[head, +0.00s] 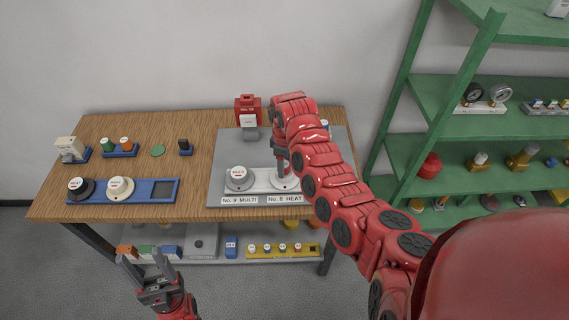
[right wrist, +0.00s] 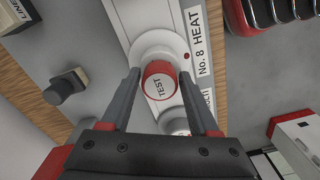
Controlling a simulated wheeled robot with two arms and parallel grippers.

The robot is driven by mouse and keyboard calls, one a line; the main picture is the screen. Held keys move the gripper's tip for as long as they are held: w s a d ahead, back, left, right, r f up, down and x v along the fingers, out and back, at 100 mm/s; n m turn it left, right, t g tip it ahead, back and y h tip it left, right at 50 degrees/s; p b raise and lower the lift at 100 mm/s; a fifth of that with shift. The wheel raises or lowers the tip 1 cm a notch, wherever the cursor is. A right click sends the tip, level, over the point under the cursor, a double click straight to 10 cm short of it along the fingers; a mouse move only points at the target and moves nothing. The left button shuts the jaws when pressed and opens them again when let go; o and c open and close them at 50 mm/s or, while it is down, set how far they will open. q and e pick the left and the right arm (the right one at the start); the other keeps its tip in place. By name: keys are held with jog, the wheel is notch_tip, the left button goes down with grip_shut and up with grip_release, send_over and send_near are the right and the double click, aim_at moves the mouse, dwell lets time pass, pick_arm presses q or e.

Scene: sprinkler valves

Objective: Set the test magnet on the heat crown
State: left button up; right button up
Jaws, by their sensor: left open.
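The test magnet (right wrist: 160,82) is a red cylinder with a white top marked TEST. In the right wrist view it is between the fingertips of my right gripper (right wrist: 160,75), which looks shut on it. The magnet is over the round white heat crown (right wrist: 158,42) beside the No. 8 HEAT label; whether it touches the crown is hard to tell. In the head view the heat crown (head: 286,184) is partly hidden by my right gripper (head: 282,170). My left gripper (head: 141,258) is open and empty, low in front of the table.
The No. 9 MULTI head (head: 239,178) is left of the heat crown on the same plate. A red unit (head: 248,109) and a grey knob (head: 250,134) stand behind. A blue tray (head: 143,190) with two heads lies at the left. Green shelves (head: 480,123) are at the right.

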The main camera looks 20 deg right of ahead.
jog(key=shift+o, duration=1.1)
jog(key=shift+r, duration=0.2)
jog(key=shift+w+r, duration=0.1)
jog(key=shift+r, duration=0.15)
notch_tip(320, 180, up, 12)
jog(key=b, duration=0.1)
jog(key=shift+f+b, duration=0.25)
jog(key=shift+b, duration=0.1)
